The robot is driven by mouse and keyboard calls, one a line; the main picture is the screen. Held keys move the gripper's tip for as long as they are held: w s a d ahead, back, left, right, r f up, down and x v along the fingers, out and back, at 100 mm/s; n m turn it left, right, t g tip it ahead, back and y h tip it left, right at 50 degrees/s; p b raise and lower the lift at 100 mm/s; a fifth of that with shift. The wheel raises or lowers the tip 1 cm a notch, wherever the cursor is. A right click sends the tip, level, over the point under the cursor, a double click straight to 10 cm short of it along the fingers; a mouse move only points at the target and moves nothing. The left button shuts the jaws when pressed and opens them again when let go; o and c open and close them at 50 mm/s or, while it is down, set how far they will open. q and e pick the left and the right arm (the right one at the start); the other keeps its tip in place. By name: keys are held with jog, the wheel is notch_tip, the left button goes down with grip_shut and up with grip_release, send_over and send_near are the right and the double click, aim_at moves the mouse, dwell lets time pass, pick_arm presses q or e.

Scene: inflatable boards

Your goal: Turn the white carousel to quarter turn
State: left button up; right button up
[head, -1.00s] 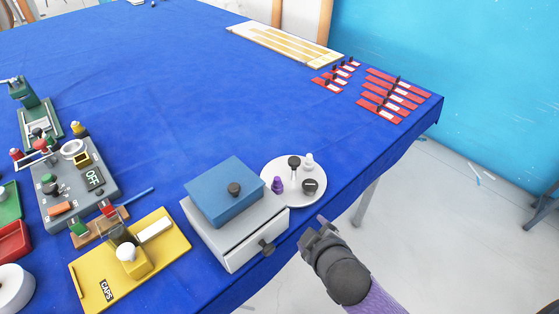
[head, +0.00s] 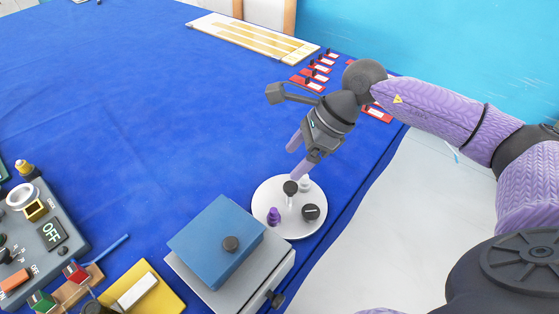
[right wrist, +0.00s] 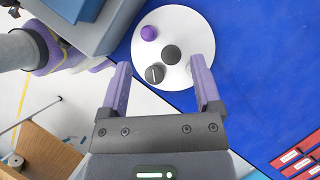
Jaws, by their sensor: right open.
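The white carousel (head: 290,233) is a round plate near the table's right edge, beside the grey box. It carries a black-topped knob (head: 290,187) on a post near its middle, a purple piece (head: 273,215), a black dial-like piece (head: 310,212) and a pale piece (head: 305,185). My right gripper (head: 299,158) is open and empty, above the carousel's far side in the head view. In the right wrist view the carousel (right wrist: 190,28) lies ahead, with the knob (right wrist: 171,54) roughly between the two purple fingers. No contact is evident. My left gripper is not in view.
A grey box (head: 243,288) with a blue lid (head: 212,238) stands close to the carousel's left. A yellow board (head: 148,292) and a grey control panel (head: 42,235) lie further left. Red cards (head: 308,82) lie at the back right.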

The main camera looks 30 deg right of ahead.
aim_at(291, 186)
jog(key=f, duration=0.3)
jog(key=f+h, duration=0.1)
jog(key=f, duration=0.2)
jog(key=f+h+b, duration=0.1)
jog(key=f, duration=0.2)
jog(key=shift+w, duration=0.4)
jog(key=shift+c, duration=0.3)
grip_shut()
dwell(0.4)
